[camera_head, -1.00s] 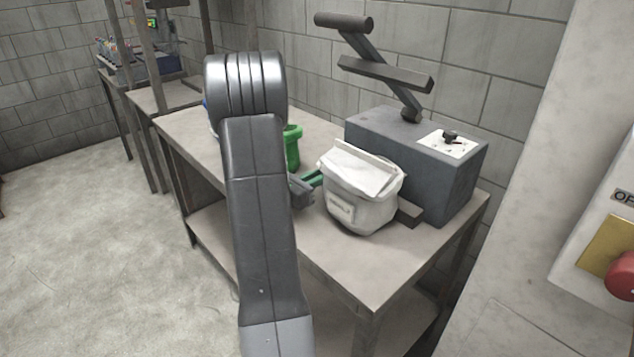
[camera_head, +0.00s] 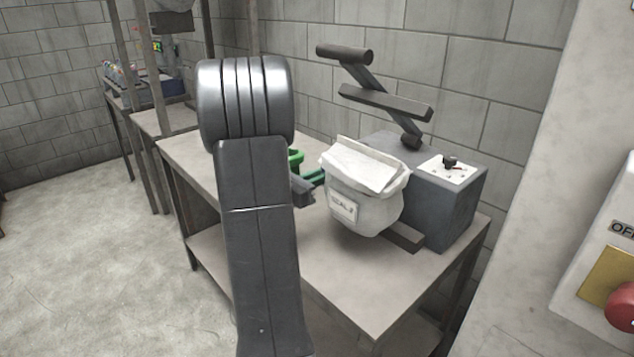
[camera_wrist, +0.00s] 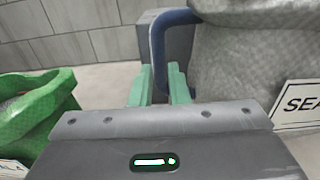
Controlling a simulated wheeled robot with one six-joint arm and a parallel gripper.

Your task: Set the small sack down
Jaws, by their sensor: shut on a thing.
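The small sack (camera_head: 362,197) is whitish-grey, with a folded top and a small label with dark lettering on its front. It is at the front end of the table (camera_head: 365,285), in front of the sealing machine. I cannot tell whether its bottom touches the table. My gripper (camera_head: 314,179) reaches it from the left. In the wrist view, my gripper's green fingers (camera_wrist: 160,88) are shut on the blue loop handle at the left side of the sack (camera_wrist: 240,60). My arm hides part of the table.
A grey sealing machine (camera_head: 458,205) with a dark lever arm stands behind the sack, close to it. A green container (camera_wrist: 35,115) is left of my gripper. Bare tabletop lies in front of the sack. A wall panel with a red button (camera_head: 622,306) is at right.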

